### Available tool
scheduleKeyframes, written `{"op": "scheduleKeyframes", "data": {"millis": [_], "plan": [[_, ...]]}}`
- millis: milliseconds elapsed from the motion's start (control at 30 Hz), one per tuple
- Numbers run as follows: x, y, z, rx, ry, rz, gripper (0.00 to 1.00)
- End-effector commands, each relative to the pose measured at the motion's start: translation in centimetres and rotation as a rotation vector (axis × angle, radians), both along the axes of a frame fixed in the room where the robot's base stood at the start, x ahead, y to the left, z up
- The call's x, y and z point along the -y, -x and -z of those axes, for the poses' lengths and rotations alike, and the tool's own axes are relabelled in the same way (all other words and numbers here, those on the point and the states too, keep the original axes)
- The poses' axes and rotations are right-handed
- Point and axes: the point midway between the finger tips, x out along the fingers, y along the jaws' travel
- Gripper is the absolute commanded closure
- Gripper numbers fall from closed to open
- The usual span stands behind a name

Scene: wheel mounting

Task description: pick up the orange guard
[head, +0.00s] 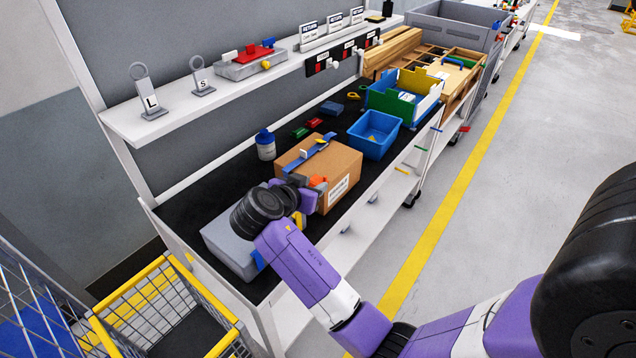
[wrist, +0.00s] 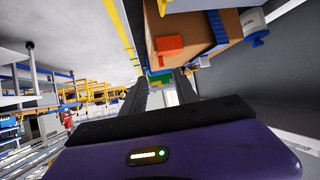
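The orange guard (head: 318,183) is a small orange-red piece at the near side of the cardboard box (head: 342,166) in the head view. In the wrist view it is a blocky orange piece (wrist: 170,46) against the box, just above the line of my fingers. My gripper (wrist: 161,80) shows two dark fingers standing apart, with no held thing between them. The guard is beyond the fingertips and not between them. In the head view my purple wrist is close to the guard and hides part of it; the fingertips are hard to make out there.
A grey box (head: 226,246) lies on the bench under my wrist. A blue bin (head: 374,134) stands right of the cardboard box, and a blue-lidded jar (head: 265,146) behind it. A white shelf (head: 220,85) runs above the bench. A yellow-rimmed wire cart (head: 130,290) is at lower left.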

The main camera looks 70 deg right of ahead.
Motion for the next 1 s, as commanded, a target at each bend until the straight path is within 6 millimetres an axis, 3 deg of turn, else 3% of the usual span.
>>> {"op": "scheduleKeyframes", "data": {"millis": [600, 933, 1000], "plan": [[6.3, 0.0, 3.0, 0.000, -0.001, 0.015, 0.64], [6.9, -0.1, 3.5, 0.001, -0.001, 0.012, 0.64], [6.9, -0.1, 3.5, 0.001, -0.001, 0.012, 0.78]]}}
